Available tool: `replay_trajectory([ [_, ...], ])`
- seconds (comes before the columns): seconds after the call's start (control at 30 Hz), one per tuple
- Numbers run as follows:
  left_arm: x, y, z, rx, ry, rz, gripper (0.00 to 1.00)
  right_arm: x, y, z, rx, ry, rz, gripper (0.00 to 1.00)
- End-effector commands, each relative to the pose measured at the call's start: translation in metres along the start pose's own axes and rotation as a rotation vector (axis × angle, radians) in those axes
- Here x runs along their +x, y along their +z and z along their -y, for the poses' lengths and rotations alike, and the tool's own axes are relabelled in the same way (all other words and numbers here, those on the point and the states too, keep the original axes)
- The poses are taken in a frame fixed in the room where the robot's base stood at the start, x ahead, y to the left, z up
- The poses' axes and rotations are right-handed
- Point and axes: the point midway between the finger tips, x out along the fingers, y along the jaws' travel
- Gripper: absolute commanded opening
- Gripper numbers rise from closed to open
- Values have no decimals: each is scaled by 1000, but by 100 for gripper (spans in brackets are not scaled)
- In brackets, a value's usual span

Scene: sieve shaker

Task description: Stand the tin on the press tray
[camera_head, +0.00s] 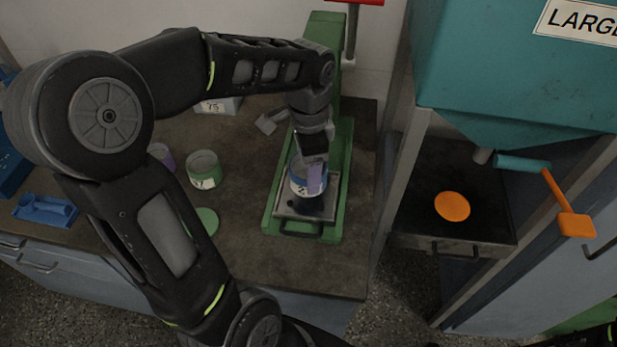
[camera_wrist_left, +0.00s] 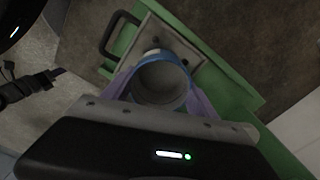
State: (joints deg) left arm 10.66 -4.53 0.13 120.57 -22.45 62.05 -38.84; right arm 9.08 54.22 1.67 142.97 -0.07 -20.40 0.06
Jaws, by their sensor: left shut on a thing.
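The tin (camera_head: 302,188), grey with a blue rim and a label, is upright at the press tray (camera_head: 287,210) in the head view. In the left wrist view I look down into the open, empty-looking tin (camera_wrist_left: 162,80). My left gripper (camera_head: 315,172) is shut on it, with purple finger pads on both sides of the tin. The press tray (camera_wrist_left: 193,54) lies under the tin in the wrist view, its dark handle to the left. I cannot tell whether the tin's base touches the tray. My right gripper does not show.
The green press (camera_head: 326,35) with a red handle on top stands behind the tray. A green-labelled tin (camera_head: 205,170) and a green disc (camera_head: 208,220) are on the bench to the left. A teal hopper (camera_head: 510,80) and an orange disc (camera_head: 452,206) on a dark tray are at right.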

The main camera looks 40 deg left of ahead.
Motion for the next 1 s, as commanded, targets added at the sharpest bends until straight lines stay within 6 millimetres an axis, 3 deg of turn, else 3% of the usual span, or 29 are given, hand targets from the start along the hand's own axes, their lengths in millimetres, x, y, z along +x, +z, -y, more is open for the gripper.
replay_trajectory([
  [0.13,6,0,0,0,1,1,26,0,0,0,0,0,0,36],
  [0.37,36,0,-1,1,2,2,26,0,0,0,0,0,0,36],
  [0.77,41,0,0,0,0,0,26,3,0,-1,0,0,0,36],
  [0.8,41,0,0,0,0,0,68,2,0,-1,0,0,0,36],
  [1.0,40,0,0,0,0,0,85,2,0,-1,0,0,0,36],
])
